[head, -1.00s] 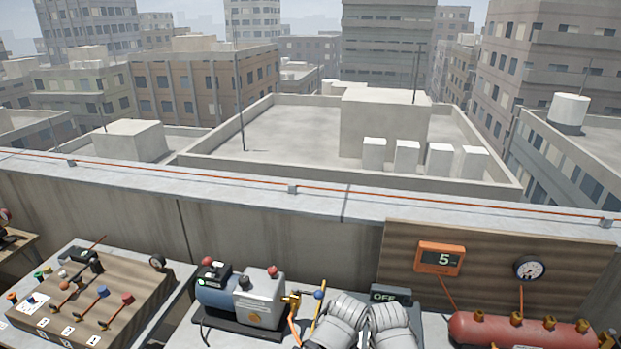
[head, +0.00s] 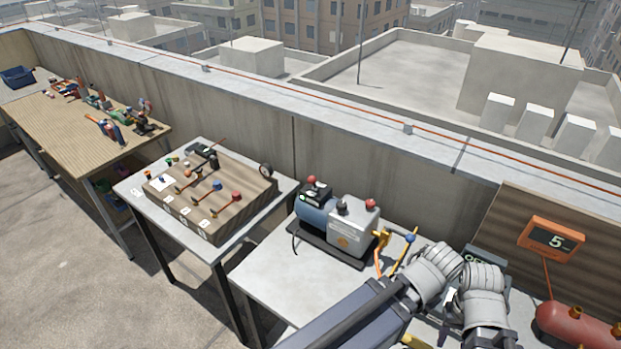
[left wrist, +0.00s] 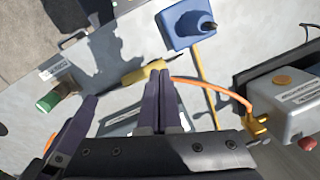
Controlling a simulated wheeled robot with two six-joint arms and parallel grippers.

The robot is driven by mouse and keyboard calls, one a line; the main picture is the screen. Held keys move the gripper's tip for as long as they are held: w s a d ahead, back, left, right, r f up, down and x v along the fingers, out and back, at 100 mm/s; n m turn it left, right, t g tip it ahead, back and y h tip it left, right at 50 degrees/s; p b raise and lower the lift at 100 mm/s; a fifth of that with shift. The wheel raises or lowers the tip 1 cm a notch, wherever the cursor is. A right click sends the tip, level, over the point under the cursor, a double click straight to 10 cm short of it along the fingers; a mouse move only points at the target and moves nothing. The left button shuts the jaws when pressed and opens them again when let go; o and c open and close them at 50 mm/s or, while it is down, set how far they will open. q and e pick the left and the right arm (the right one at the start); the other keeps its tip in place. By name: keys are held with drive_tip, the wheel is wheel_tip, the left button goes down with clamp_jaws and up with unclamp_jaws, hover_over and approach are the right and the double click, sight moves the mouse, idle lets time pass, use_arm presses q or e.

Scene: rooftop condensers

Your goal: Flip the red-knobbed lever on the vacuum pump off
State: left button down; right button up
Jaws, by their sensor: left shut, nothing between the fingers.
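The vacuum pump (head: 352,232) stands on the pale bench, with a blue motor and a grey housing. A red knob (head: 311,180) sits above the motor's black box, by a green light; another red knob (head: 370,203) tops the grey housing. I cannot tell the lever's tilt. My right gripper's fingers are not visible.
A brass fitting (left wrist: 257,125) and orange hose (left wrist: 215,86) lie between the gripper and pump. A lever panel (head: 215,195) stands left; a red tank (head: 578,325) right.

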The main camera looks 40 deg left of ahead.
use_arm(q)
drive_tip(key=w+a+r+n+t+h+b, duration=0.1)
drive_tip(key=w+a+n+t+h, duration=0.3)
drive_tip(key=a+n, duration=0.6)
drive_tip(key=w+a+r+n+t+h+b, duration=0.1)
drive_tip(key=w+a+n+h, duration=0.1)
drive_tip(key=w+a+n, duration=0.6)
drive_tip(key=s+a+r+n+t+y, duration=0.1)
drive_tip(key=s+a+r+n+t, duration=0.1)
drive_tip(key=a+n, duration=0.4)
drive_tip(key=s+a+r+n+t+y, duration=0.1)
drive_tip(key=s+a+r+n+t, duration=0.1)
drive_tip(key=a+n, duration=0.5)
drive_tip(key=s+a+r+n+t+y, duration=0.1)
drive_tip(key=a+n, duration=0.5)
drive_tip(key=a, duration=0.8)
drive_tip(key=shift+s+a+r+n+t, duration=0.2)
drive_tip(key=shift+s+r+n+t, duration=0.25)
drive_tip(key=shift+r+t, duration=0.6)
drive_tip(key=shift+f+b, duration=0.2)
drive_tip(key=shift+b, duration=0.1)
